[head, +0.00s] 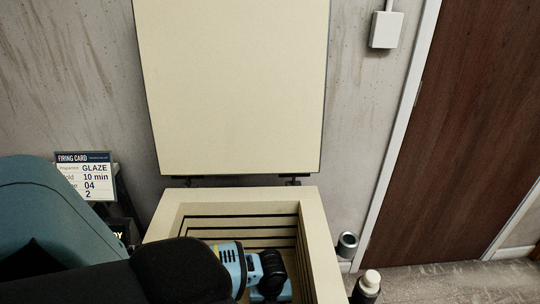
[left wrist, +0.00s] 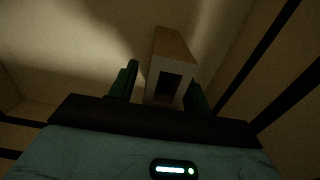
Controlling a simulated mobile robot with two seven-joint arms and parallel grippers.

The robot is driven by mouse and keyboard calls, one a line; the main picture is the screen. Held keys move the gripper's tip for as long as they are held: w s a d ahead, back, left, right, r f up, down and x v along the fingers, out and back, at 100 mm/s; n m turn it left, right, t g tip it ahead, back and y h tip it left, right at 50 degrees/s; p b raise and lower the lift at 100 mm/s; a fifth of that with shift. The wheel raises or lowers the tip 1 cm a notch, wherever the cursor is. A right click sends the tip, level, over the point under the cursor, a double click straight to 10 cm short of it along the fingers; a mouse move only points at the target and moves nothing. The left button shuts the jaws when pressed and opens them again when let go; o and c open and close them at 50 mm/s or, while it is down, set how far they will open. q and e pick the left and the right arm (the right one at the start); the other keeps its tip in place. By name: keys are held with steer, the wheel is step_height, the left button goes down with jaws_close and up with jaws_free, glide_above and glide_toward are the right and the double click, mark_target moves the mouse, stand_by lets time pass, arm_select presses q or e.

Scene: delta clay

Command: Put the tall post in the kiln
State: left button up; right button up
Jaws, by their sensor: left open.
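The kiln (head: 323,245) stands open in the head view, its pale lid (head: 240,85) raised against the wall. My left arm reaches over its front left side and down into the chamber. My left gripper (left wrist: 163,77) is inside the kiln, with its dark fingers apart. A pale tan block-shaped post (left wrist: 172,48) with a dark square opening is between and beyond the fingers in the left wrist view. I cannot tell whether the fingers touch it, or whether its base rests on the kiln floor. The arm hides the post in the head view. My right gripper is not in view.
The kiln walls, with dark grooves (head: 262,221), surround the gripper closely. A firing card (head: 88,176) stands left of the kiln. A dark cylinder (head: 347,245) and a white-capped bottle (head: 368,284) stand to the right. A brown door (head: 475,120) is farther right.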

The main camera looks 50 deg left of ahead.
arm_select(q)
step_height(320, 180, up, 9)
steer(key=shift+r+p, duration=0.2)
steer(key=shift+p, duration=0.55)
steer(key=shift+r, duration=0.5)
